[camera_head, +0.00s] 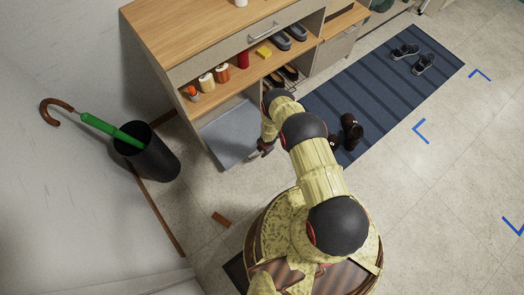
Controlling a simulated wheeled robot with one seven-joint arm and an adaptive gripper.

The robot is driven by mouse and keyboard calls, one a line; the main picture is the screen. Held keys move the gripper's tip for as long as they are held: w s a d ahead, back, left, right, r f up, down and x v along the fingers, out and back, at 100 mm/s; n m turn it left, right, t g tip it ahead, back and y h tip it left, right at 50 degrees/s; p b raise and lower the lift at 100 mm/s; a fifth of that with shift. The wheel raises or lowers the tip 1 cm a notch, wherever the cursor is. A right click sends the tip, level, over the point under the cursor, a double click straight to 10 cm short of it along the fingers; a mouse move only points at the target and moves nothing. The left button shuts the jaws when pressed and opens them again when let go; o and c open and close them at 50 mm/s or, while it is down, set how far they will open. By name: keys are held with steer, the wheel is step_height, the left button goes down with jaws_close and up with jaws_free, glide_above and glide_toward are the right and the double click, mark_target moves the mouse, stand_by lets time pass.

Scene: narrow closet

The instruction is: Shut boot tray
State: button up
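A flat grey panel, which looks like the boot tray (229,137), sticks out from the lower left compartment of the wooden cabinet (205,40). It stands out past the cabinet front, low near the floor. My gripper (261,152) is at the right front edge of the tray, close to it. I cannot tell whether it touches the tray. The fingers are small, dark and partly covered by my arm, so their opening is unclear. My arm also hides part of the compartment to the right of the tray.
A dark bin (150,155) with a green umbrella (105,127) stands left of the tray. A striped blue mat (375,90) with dark boots (351,131) lies to the right. A small brown block (221,219) lies on the floor. Bottles and shoes fill the shelf.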

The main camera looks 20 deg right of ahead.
steer(key=r+p, duration=0.3)
steer(key=shift+s+d+r, duration=0.1)
steer(key=shift+s, duration=0.15)
steer(key=shift+b, duration=0.3)
stand_by(0.4)
step_height(320, 180, up, 12)
steer(key=s, duration=0.2)
steer(key=shift+d, duration=0.4)
steer(key=shift+a+f, duration=0.1)
steer(key=shift+f, duration=0.1)
stand_by(0.3)
